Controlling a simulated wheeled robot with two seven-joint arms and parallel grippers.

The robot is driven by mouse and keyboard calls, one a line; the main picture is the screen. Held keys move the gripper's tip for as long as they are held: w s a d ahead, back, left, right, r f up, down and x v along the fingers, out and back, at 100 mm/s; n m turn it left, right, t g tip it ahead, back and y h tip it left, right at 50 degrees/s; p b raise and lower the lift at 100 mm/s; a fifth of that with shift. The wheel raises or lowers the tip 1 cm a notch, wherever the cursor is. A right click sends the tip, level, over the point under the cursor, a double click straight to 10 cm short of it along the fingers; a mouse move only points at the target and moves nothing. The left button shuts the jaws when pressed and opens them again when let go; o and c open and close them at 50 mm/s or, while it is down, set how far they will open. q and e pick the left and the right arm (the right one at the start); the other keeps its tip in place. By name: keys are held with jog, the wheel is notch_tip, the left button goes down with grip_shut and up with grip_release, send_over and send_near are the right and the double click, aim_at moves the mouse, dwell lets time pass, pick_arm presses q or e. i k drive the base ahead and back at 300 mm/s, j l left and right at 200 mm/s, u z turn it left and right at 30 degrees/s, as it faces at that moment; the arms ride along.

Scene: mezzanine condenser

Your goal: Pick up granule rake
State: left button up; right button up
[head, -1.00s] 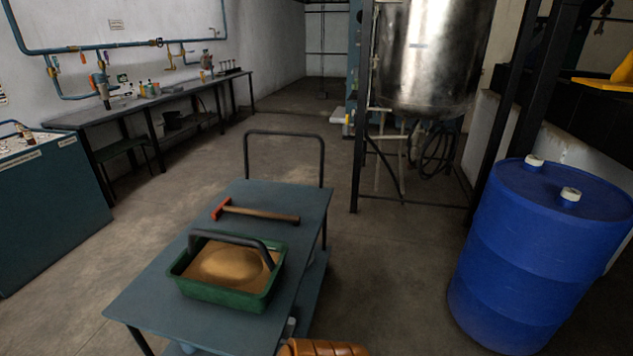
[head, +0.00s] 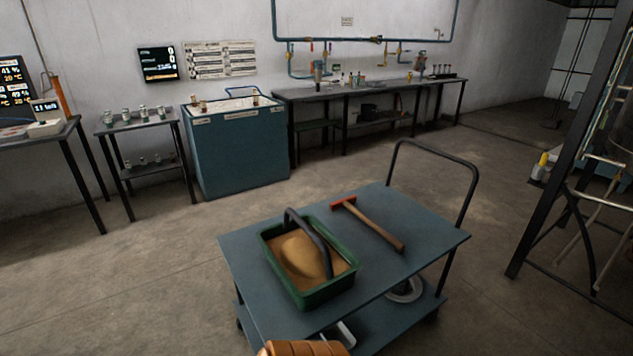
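A tool with a wooden handle and a red head (head: 375,224) lies flat on the top of the blue-grey cart (head: 245,257). It looks like the granule rake, though its shape is close to a hammer. Its head points to the far left and its handle end to the near right. A green tray (head: 317,298) with a dark handle and tan granules stands beside it, to the left and nearer to me. Neither of my grippers is in view.
The cart has a dark push bar (head: 435,151) at its far right and a lower shelf. A teal cabinet (head: 238,156) and a long bench (head: 370,92) stand along the back wall. A dark metal frame (head: 573,150) stands at the right. Floor is clear left of the cart.

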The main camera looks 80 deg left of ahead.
aim_at(400, 247)
jog(key=i+j+u, duration=0.2)
jog(key=i+u, duration=0.25)
jog(key=i, duration=0.25)
jog(key=i+u, duration=0.4)
jog(key=i, duration=0.3)
jog(key=i+u, duration=0.3)
jog(key=u, duration=0.2)
jog(key=i+l+u, duration=0.2)
jog(key=u, duration=0.25)
jog(key=i+l+u, duration=0.25)
jog(key=u, duration=0.25)
jog(key=i+l+u, duration=0.1)
jog(key=u, duration=0.3)
jog(key=i+l+u, duration=0.2)
jog(key=u, duration=0.2)
jog(key=i+l+u, duration=0.1)
jog(key=u, duration=0.35)
jog(key=l+u, duration=0.4)
jog(key=i+j, duration=0.05)
jog(key=j, duration=0.05)
